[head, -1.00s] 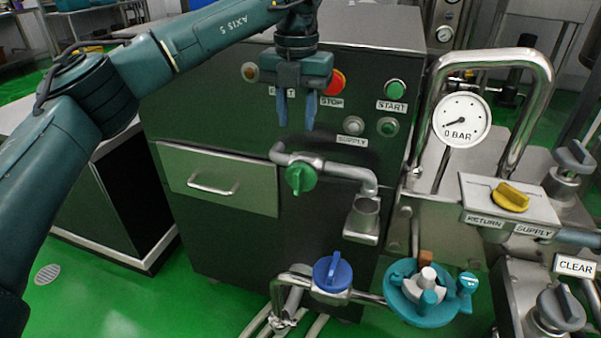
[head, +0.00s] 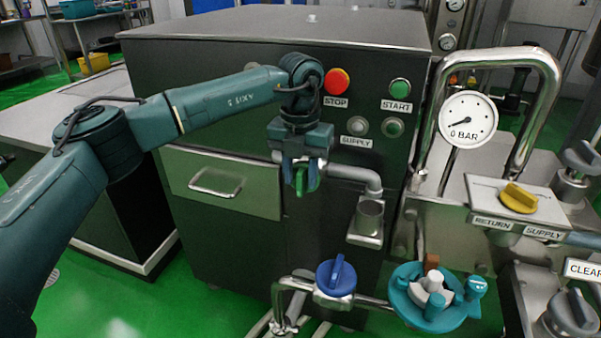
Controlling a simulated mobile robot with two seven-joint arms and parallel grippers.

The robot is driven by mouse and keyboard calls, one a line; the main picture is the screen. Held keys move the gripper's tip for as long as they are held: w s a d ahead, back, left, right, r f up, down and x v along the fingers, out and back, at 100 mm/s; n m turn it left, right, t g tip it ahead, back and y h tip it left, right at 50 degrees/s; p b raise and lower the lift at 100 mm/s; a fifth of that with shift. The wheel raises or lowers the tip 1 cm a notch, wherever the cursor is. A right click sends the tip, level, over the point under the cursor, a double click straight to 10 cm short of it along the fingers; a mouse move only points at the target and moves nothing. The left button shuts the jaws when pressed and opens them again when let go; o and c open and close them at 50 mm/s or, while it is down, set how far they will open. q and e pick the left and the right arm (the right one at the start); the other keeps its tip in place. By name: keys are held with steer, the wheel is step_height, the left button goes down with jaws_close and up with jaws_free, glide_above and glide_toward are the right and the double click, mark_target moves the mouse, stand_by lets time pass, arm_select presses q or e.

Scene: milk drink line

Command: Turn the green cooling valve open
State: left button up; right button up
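The green cooling valve (head: 300,181) sits on a steel pipe at the front of the dark cabinet, with its handle pointing down. My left gripper (head: 301,182) is over it from above, its two blue fingers pointing down on either side of the handle. The fingers stand about as far apart as when they were clear of the valve, and I see no clear grip on the handle. The gripper hides much of the valve and the pipe's left bend. My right gripper is not in view.
The red stop button (head: 337,82) and green start button (head: 400,88) are above. A pressure gauge (head: 468,119) reads near 0 and a yellow valve (head: 518,198) is at right.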

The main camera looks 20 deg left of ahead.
arm_select(q)
jaws_close()
